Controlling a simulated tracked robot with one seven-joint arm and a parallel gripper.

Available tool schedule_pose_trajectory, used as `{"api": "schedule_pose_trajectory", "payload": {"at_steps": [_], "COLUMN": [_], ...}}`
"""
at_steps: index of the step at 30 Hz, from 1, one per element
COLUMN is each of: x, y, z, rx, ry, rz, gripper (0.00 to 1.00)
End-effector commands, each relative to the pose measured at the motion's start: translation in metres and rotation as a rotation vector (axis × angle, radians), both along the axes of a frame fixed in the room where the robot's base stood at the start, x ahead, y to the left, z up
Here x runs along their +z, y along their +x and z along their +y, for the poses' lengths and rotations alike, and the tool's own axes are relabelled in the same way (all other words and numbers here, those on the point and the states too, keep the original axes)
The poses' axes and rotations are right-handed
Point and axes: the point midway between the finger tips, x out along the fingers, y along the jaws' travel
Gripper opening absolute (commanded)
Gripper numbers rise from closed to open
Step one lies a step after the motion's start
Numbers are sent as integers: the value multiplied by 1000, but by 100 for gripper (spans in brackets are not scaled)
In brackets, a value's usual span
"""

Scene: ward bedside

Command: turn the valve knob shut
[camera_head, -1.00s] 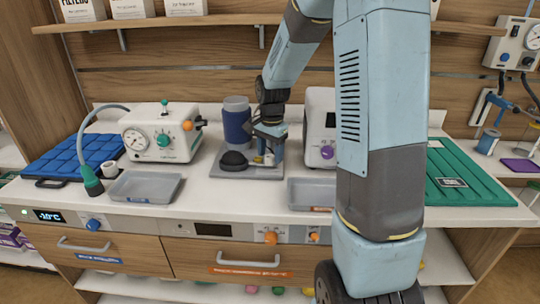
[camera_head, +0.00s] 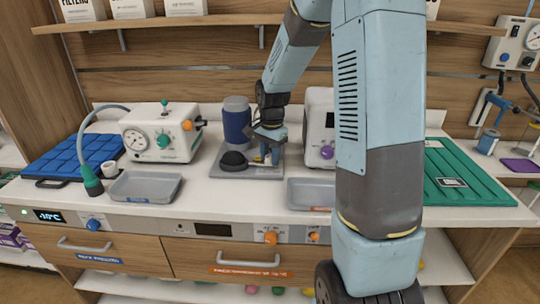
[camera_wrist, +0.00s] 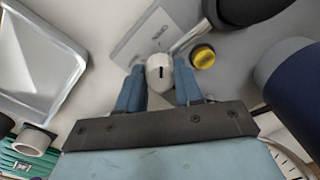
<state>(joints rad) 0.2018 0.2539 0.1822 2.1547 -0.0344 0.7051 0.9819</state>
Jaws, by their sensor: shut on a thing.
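The valve knob (camera_wrist: 160,64) is pale grey-white with a black slot-like mark on its top. It sits between the two blue fingers of my gripper (camera_wrist: 159,78) in the wrist view, and the fingers are shut on it. In the head view my gripper (camera_head: 270,153) reaches down to the right part of a grey base plate (camera_head: 238,174), and it hides the knob there. A small yellow cap (camera_wrist: 203,56) is just beside the knob. A metal pipe (camera_wrist: 187,38) runs by it to a black round part (camera_wrist: 240,10).
A dark blue canister (camera_head: 237,126) stands behind the base plate, and a black dome (camera_head: 233,160) sits on its left. A gauge box (camera_head: 160,135) is left and another white box (camera_head: 319,135) is right. Grey trays (camera_head: 145,187) lie in front.

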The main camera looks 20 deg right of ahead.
Motion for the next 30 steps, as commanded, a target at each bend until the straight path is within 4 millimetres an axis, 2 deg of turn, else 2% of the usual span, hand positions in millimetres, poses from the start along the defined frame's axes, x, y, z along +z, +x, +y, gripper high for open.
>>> {"api": "schedule_pose_trajectory", "payload": {"at_steps": [14,30], "x": [1,1], "y": [1,2], "z": [0,0], "rx": [89,554], "ry": [0,0], "rz": [-3,-4], "gripper": [5,5]}}
